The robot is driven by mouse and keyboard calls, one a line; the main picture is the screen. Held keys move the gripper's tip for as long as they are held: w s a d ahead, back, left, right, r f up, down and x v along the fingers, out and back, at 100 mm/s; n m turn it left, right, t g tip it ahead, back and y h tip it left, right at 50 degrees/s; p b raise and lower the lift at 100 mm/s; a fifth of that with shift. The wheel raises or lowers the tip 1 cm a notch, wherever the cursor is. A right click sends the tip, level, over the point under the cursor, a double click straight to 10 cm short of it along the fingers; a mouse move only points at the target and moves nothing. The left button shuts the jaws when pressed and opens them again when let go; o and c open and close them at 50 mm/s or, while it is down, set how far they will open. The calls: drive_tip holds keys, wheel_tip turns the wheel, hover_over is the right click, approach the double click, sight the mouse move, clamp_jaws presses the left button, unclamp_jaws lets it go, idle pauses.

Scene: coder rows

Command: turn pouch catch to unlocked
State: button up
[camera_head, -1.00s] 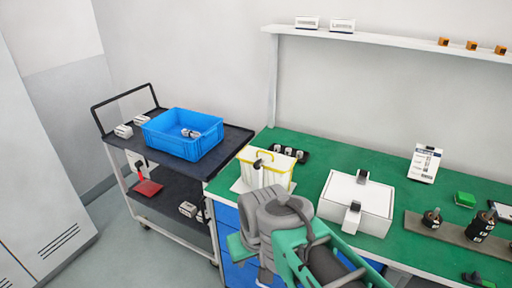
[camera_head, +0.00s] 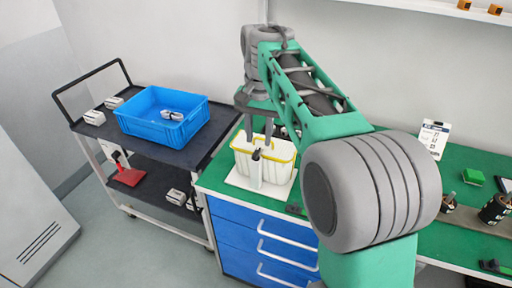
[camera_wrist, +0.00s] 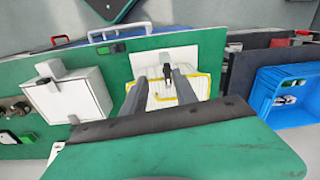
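The white pouch-like container with a yellow rim (camera_head: 280,153) stands on a white mat (camera_head: 238,182) at the bench's left end. A small black catch (camera_head: 257,154) sits on a white upright piece at its front. In the wrist view the catch (camera_wrist: 168,71) shows between my fingers, with the container (camera_wrist: 160,97) behind them. I cannot read its setting. My gripper (camera_head: 257,132) is over the back of the container, pointing down. In the wrist view my gripper (camera_wrist: 166,72) has its two grey fingers apart, with nothing held.
A white box with a catch (camera_wrist: 72,96) stands on the green bench beside the container. A cart with a blue bin (camera_head: 150,125) stands to the left. My arm hides much of the bench in the head view. A card stand (camera_head: 433,138) is at the back right.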

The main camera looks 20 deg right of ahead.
sight(256, 151)
drive_tip(key=w, duration=0.1)
drive_tip(key=w+m, duration=0.1)
drive_tip(key=shift+w+r, duration=0.25)
drive_tip(key=shift+w, duration=0.1)
drive_tip(key=shift+f, duration=0.2)
wheel_tip(256, 151, down, 7)
drive_tip(key=shift+f, duration=0.1)
drive_tip(key=shift+c, duration=0.4)
clamp_jaws()
